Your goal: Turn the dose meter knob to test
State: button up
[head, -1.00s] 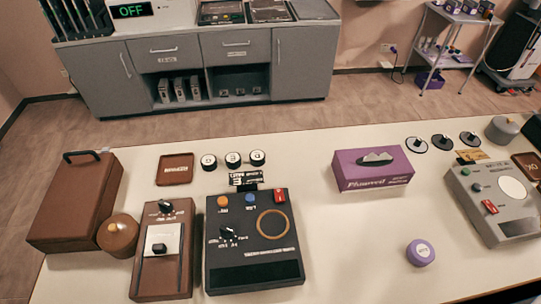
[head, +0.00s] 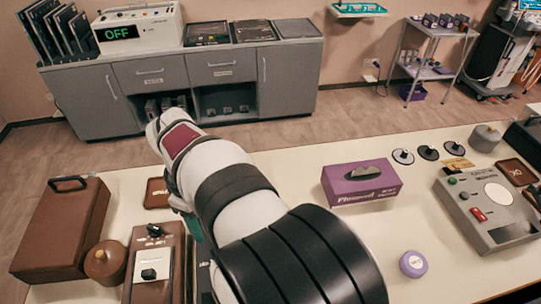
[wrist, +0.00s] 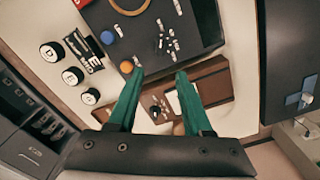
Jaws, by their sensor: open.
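I cannot read which device is the dose meter. A brown console (head: 140,292) with a black knob (head: 155,231) and a white plate stands at the front left in the head view. A dark console (wrist: 190,18) with an orange ring, blue and orange buttons and a knob amid small white labels (wrist: 165,40) stands beside it; my arm hides most of it in the head view. In the wrist view, my gripper (wrist: 160,73) is open and empty, its green fingers pointing toward the two consoles. The brown console's knob (wrist: 157,110) shows between the fingers. No contact is visible.
A brown case (head: 60,232) and a round brown pot (head: 105,262) stand left. Labelled discs (wrist: 72,75) lie beside the dark console. A purple tissue box (head: 360,184), a purple round piece (head: 413,264) and a grey console (head: 490,205) stand right, with clear table between.

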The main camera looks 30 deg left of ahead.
notch_tip(320, 180, down, 11)
jog(key=shift+r, duration=0.15)
grip_shut()
